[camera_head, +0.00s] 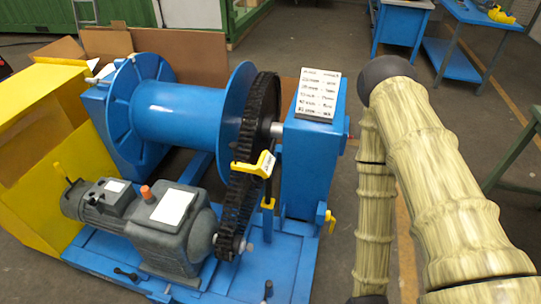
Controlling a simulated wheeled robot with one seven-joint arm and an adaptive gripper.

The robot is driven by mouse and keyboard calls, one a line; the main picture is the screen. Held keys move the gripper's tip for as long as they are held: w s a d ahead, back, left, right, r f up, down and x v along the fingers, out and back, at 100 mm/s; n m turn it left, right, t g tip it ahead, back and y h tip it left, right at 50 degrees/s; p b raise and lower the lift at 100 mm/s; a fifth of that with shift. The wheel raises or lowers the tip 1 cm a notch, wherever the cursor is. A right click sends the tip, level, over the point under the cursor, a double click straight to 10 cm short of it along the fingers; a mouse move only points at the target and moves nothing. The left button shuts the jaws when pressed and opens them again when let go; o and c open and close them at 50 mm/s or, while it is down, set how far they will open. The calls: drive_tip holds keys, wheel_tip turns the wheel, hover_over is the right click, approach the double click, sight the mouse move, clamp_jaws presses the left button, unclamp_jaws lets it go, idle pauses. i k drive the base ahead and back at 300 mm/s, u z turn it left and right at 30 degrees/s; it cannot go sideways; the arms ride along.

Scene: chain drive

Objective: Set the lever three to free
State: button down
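A blue chain-drive machine stands on a blue base frame (105,262). It has a blue drum (180,112) with a black chain (240,190) on its right side. Several small levers show, but I cannot tell which one is lever three. One yellow lever (262,164) sits in front of the chain, with a pale label on it. A yellow-handled lever (268,203) stands just below it, and a yellow lever (331,218) is on the lower right of the blue housing. My gripper is not in view.
My arm fills the right side. A white sign (319,95) with unreadable lines tops the blue housing (312,160). A yellow panel (50,120) is at left, a blue bench (455,62) behind.

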sight(133, 276)
drive_tip(key=i, duration=0.3)
drive_tip(key=u, duration=1.45)
drive_tip(key=k, duration=0.35)
drive_tip(key=u, duration=1)
drive_tip(key=i, duration=1.15)
drive_tip(key=z, duration=0.7)
